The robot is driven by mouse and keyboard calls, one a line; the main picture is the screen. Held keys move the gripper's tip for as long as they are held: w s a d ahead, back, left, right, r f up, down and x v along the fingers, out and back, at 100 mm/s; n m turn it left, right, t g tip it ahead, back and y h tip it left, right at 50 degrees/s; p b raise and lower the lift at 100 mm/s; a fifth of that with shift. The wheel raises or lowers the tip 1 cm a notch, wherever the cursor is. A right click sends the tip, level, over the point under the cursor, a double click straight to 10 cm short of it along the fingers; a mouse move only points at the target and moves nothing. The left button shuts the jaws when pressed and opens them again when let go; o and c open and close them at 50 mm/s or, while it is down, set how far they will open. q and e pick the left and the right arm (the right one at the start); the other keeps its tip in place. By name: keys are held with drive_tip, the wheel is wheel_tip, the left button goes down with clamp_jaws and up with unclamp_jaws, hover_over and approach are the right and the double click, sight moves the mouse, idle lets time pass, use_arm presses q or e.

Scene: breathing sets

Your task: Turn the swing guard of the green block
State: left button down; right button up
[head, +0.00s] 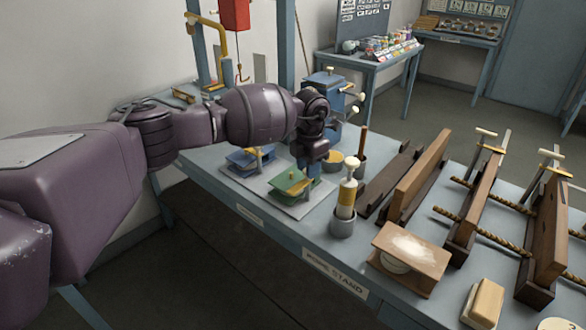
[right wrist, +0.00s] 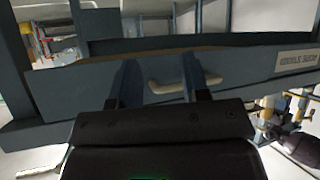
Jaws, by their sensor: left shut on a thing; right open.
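The green block (head: 290,186) sits on a pale base plate (head: 297,212) on the workbench, with a small knob on top. My left gripper (head: 308,167) comes down at its back right side and is shut on what looks like its swing guard. The fingers and wrist hide most of the guard, so its angle cannot be told. A similar blue block (head: 245,160) stands behind and left of the green one. My right gripper (right wrist: 160,82) is open and empty in the right wrist view, in front of the bench's side.
A grey cup with a white-and-yellow tool (head: 346,196) stands just right of the green block. Wooden boards and clamps (head: 475,195) fill the right of the bench.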

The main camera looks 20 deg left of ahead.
drive_tip(key=shift+s+f, duration=0.3)
drive_tip(key=shift+r, duration=0.1)
use_arm(q)
drive_tip(key=c, duration=1.2)
unclamp_jaws()
drive_tip(key=o, duration=0.4)
drive_tip(key=shift+r, duration=0.1)
use_arm(e)
drive_tip(key=shift+w+a+r, duration=0.15)
drive_tip(key=shift+w+r, duration=0.2)
drive_tip(key=shift+w, duration=0.2)
